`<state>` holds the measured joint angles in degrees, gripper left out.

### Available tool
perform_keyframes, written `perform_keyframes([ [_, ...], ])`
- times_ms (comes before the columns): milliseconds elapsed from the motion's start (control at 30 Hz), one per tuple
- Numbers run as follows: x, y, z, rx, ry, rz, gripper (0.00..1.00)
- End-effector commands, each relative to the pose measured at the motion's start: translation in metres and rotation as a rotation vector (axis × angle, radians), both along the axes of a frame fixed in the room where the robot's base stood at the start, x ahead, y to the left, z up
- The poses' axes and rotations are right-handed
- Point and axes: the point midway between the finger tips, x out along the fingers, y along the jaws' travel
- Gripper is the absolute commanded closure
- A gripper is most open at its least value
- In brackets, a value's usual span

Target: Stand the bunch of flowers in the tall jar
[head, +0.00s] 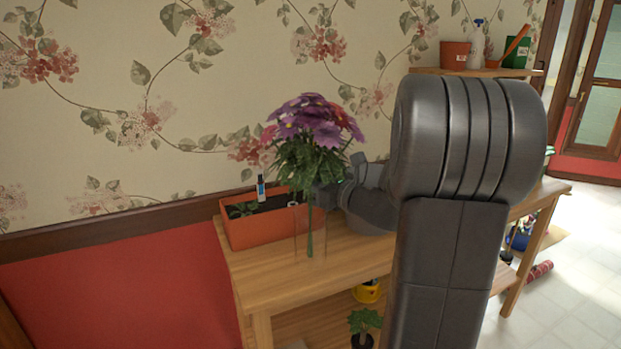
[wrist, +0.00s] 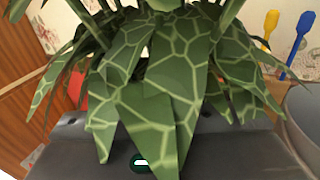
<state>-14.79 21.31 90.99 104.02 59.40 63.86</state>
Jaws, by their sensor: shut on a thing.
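The bunch of flowers (head: 312,125) has purple and pink blooms, green leaves and a long green stem. It stands upright above the table. The tall jar (head: 322,240) is clear glass and stands on the table near its left front edge. The stem's lower part shows within the jar's outline, its tip close to the jar's bottom. My dark gripper (head: 322,193) is shut on the bunch just below the leaves, partly hidden by them. In the wrist view, large veined leaves (wrist: 150,95) cover the fingertips and hide the jar.
An orange planter box (head: 262,231) with a small blue-and-white bottle (head: 261,188) stands on the wooden table (head: 268,280), behind and left of the jar. A wall shelf (head: 475,72) with pots is at the right. A small plant (head: 364,322) and a yellow pot (head: 368,292) are below the tabletop.

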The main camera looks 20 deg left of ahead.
Motion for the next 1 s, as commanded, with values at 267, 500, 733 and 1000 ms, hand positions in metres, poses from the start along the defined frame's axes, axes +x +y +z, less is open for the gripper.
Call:
perform_keyframes([
  [267, 0.0001, 0.0000, -0.0069, 0.001, 0.000, 0.000, 1.00],
  [500, 0.0000, 0.0000, -0.0064, 0.001, 0.000, 0.000, 0.70],
  [733, 0.0000, 0.0000, -0.0065, 0.001, 0.000, 0.000, 0.51],
  [1000, -0.0017, -0.0072, -0.0067, 0.001, -0.001, -0.002, 0.51],
])
